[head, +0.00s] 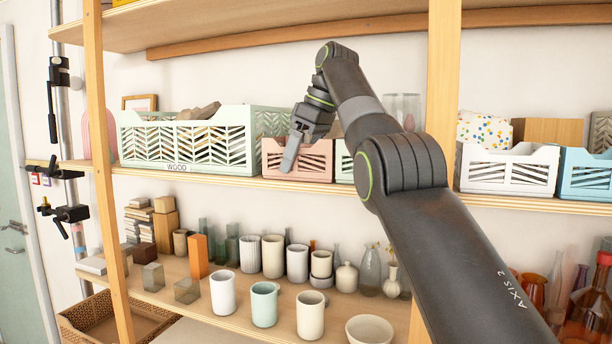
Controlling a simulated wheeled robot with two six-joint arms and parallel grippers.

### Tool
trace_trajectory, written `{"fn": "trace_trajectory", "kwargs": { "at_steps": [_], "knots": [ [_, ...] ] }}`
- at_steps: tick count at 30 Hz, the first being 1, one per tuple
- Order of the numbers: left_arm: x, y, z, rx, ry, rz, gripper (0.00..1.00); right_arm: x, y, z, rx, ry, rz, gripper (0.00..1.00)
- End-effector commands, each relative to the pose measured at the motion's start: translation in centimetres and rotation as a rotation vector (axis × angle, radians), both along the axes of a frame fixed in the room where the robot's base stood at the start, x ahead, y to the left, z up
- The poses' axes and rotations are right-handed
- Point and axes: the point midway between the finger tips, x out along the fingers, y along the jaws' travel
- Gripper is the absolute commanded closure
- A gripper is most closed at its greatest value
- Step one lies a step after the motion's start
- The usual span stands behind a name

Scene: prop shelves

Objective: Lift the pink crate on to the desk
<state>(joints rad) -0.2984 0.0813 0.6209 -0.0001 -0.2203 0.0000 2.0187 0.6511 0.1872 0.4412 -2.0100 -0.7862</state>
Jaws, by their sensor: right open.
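The pink crate (312,163) is a small open-topped crate with slatted cut-outs. It stands on the upper shelf between a larger pale green crate on its left and another pale green crate on its right. My right gripper (288,160) is in front of the crate's left part, fingers pointing down, and hides some of its rim and front. The jaws are open, and I see nothing held in them. I cannot tell whether a finger touches the crate. My left gripper is not in view. No desk is visible.
The large green crate (150,143) holds wood pieces. A white crate (508,168) and a blue crate (588,174) stand right of the wooden upright (443,100). Cups, vases and blocks crowd the lower shelf (180,302). Another shelf board (250,24) runs above.

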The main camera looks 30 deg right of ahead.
Motion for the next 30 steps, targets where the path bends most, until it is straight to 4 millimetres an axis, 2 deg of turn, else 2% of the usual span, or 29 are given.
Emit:
{"fn": "trace_trajectory", "kwargs": {
  "at_steps": [1,8,15,24,30],
  "knots": [
    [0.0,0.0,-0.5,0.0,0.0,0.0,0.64,0.2,0.1,-0.7,0.0,0.0,0.001,0.0],
    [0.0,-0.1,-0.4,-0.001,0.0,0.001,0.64,0.2,0.2,-0.6,0.001,-0.001,0.0,0.0],
    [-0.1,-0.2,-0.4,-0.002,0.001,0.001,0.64,0.2,0.2,-0.6,0.001,-0.001,0.0,0.28],
    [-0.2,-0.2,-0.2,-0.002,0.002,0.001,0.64,0.2,0.2,-0.4,0.001,-0.002,0.0,0.28],
    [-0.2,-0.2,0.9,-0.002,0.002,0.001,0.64,0.2,0.2,0.8,0.0,-0.002,0.001,0.28]
  ]
}}
